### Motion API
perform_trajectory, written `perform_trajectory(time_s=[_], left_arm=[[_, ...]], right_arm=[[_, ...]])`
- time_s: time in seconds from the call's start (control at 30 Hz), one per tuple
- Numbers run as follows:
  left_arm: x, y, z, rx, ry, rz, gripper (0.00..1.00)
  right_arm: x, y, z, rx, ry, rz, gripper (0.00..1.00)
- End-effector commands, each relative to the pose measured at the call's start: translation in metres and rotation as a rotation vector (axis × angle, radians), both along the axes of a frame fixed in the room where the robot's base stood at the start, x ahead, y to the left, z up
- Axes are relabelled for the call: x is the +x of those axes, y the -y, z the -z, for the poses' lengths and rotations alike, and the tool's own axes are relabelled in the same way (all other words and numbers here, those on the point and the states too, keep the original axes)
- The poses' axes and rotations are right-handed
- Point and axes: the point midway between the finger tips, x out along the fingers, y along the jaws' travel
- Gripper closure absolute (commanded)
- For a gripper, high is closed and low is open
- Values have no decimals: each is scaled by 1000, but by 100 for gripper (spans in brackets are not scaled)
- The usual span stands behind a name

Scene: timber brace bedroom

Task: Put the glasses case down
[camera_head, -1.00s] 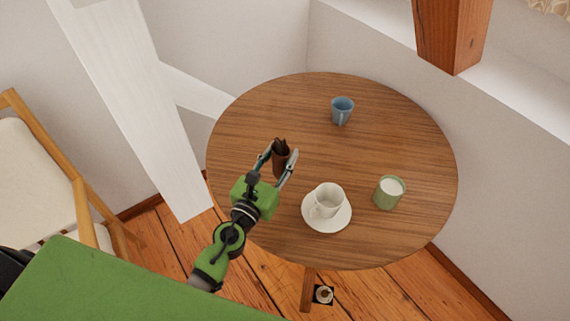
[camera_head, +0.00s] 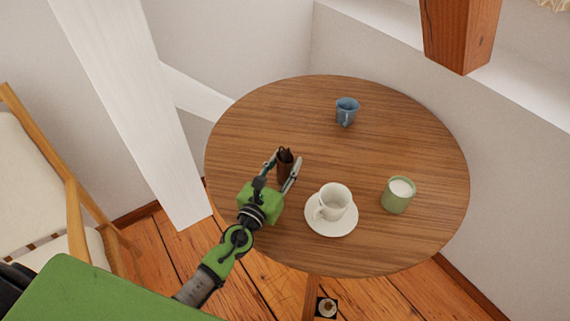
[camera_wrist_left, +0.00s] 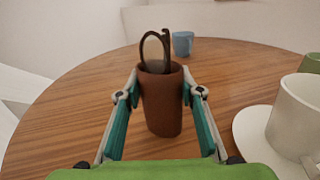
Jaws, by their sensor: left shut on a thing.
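The glasses case (camera_head: 284,165) is a brown, upright, open-topped holder with dark-framed glasses (camera_wrist_left: 155,48) sticking out of its top. It also shows in the left wrist view (camera_wrist_left: 162,105). My left gripper (camera_head: 281,172) has its two fingers on either side of the case and is shut on it. The case is over the left part of the round wooden table (camera_head: 395,150). Its base looks at or very close to the tabletop; I cannot tell whether it touches. My right gripper is not in view.
A white cup (camera_head: 333,202) on a white saucer (camera_head: 331,229) stands close to the right of my left gripper. A green candle or cup (camera_head: 397,197) is farther right. A blue mug (camera_head: 346,111) stands at the back. The table's middle is clear.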

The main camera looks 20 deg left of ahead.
Motion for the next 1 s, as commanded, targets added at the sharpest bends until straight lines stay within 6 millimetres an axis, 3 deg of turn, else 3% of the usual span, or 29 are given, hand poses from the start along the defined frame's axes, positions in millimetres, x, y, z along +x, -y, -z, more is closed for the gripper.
perform_trajectory(time_s=[0.1,0.13,0.2,0.63,1.0], left_arm=[[0,0,4,0,1,0,87],[0,0,4,0,0,0,63],[0,0,2,0,0,0,49],[-3,0,0,0,-2,0,49],[-58,-8,3,1,-2,1,49]], right_arm=[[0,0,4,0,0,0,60],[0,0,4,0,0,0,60],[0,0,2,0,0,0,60],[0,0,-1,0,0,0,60],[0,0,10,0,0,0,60]])
